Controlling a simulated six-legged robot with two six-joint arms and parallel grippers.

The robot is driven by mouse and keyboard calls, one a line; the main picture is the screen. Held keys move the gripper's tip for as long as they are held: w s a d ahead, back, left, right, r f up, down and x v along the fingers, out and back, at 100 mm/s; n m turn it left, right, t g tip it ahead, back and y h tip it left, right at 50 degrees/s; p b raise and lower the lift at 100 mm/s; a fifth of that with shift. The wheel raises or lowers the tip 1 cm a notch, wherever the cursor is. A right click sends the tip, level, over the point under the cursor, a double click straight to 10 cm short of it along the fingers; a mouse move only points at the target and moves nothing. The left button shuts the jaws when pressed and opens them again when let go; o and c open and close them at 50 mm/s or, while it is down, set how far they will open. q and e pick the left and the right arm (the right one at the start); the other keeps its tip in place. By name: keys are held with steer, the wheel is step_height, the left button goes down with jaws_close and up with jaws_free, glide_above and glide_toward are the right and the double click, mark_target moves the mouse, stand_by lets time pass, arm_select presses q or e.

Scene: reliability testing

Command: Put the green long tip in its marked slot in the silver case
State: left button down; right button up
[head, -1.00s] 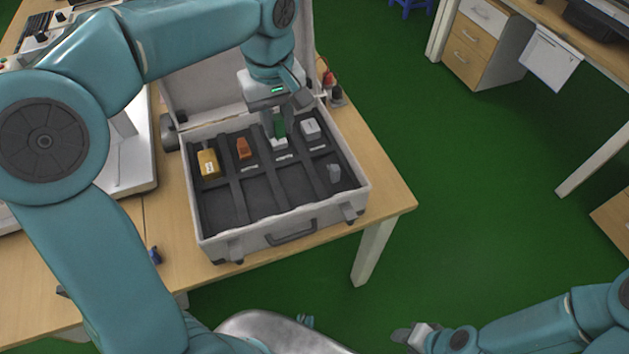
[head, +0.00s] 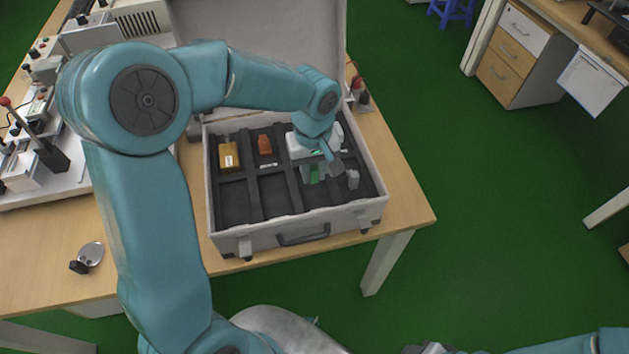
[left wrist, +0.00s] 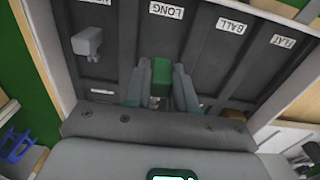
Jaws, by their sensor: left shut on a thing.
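My left gripper (head: 314,174) is shut on the green long tip (head: 315,171), pointing down into the open silver case (head: 228,240). In the left wrist view the green tip (left wrist: 161,84) is between the two fingers (left wrist: 161,78). It is over the compartment marked with the upside-down LONG label (left wrist: 165,11), in the front row, second from the right in the head view. Whether it touches the floor cannot be told. My right gripper (head: 432,348) is only partly in view at the bottom edge.
A grey tip (head: 353,179) sits in the front-right compartment. Yellow (head: 228,156) and orange (head: 265,145) tips stand in the back row; a white block (head: 337,132) is partly hidden behind my gripper. BALL (left wrist: 232,26) and FLAT (left wrist: 283,41) compartments look empty. Dividers separate the compartments.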

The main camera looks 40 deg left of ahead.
mark_target(314, 191)
arm_select(q)
steer(key=shift+f, duration=2.25)
steer(key=shift+d, duration=0.1)
steer(key=shift+f, duration=0.1)
steer(key=c, duration=1.2)
jaws_free()
steer(key=shift+w, duration=0.1)
step_height(314, 191, up, 12)
steer(key=shift+f, duration=0.1)
steer(key=shift+r, duration=0.25)
